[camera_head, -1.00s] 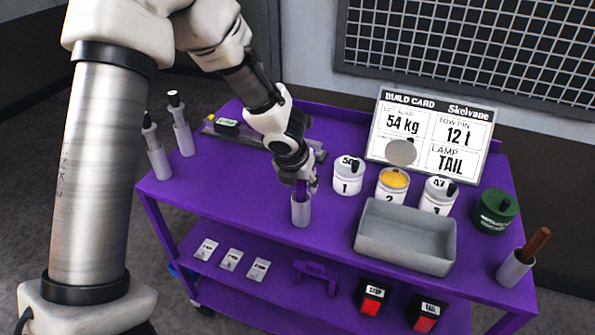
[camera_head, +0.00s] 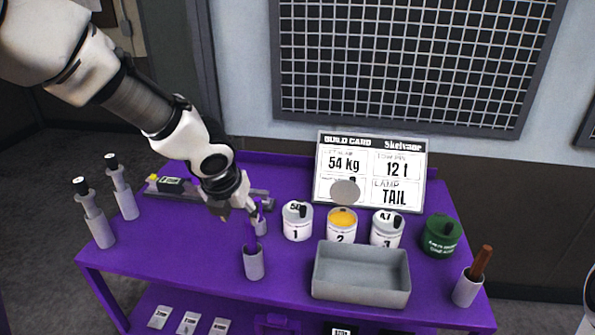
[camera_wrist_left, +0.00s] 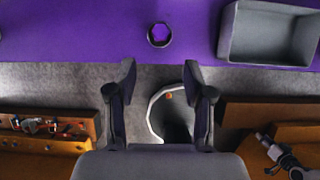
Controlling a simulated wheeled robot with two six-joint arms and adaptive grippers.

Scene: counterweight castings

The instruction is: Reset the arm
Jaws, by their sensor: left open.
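My left gripper (camera_head: 243,212) is open and hangs above the purple bench (camera_head: 190,262), behind a grey upright cup (camera_head: 254,262). In the left wrist view my open left gripper (camera_wrist_left: 160,82) has nothing between its fingers. The cup (camera_wrist_left: 159,35) shows there beyond the fingertips, apart from them, with purple inside its rim. A small grey piece (camera_head: 260,224) shows close by the fingertips in the head view; I cannot tell what it is. My right gripper is not in view.
A grey tray (camera_head: 360,291), white tins (camera_head: 297,222), a green tin (camera_head: 441,236) and a holder with a brown handle (camera_head: 467,289) stand to the right. The build card (camera_head: 370,170) stands behind. Two grey bottles (camera_head: 98,223) stand left.

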